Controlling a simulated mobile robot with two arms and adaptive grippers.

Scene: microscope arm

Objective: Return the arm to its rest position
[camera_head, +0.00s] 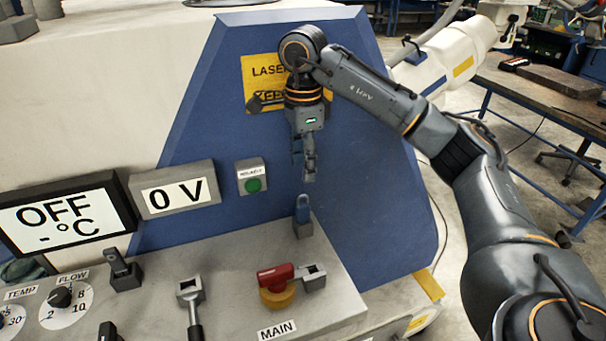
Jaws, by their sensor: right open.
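My right arm (390,105) comes in from the right and reaches across the blue panel (190,190) of the machine. Its right gripper (306,168) points down in front of the panel, open, with nothing seen between its fingers. My left gripper is not in view.
The console (235,268) carries a red and yellow MAIN switch (277,283), a FLOW dial (62,297) and small levers. Displays read OFF (65,215) and 0 V (176,196). A green button (253,185) is left of the gripper. A workbench (540,95) stands behind right.

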